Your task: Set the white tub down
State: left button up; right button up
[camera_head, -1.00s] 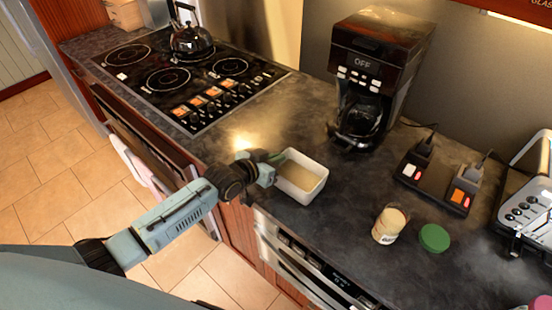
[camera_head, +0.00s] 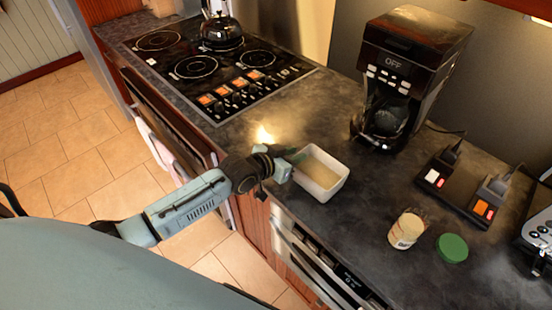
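The white tub (camera_head: 336,191) is an open rectangular box with a pale beige inside. It is upright at the counter's front edge, right of the stove. I cannot tell whether its base touches the counter. My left gripper (camera_head: 294,160) comes in from the left at the tub's left side. Its fingers overlap the tub's left rim, one greenish finger showing at the inner side, and it appears shut on that rim. The fingertips are partly hidden by the gripper body and the rim. My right gripper is not in view.
The dark counter (camera_head: 330,245) is clear around the tub. A coffee maker (camera_head: 415,45) stands behind it. A jar (camera_head: 406,230), a green lid (camera_head: 452,248) and a black switch box (camera_head: 458,190) are to the right. A kettle (camera_head: 222,33) stands on the stove (camera_head: 222,75).

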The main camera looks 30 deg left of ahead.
pick_arm(q)
jog(key=v, duration=1)
jog(key=shift+a, duration=0.15)
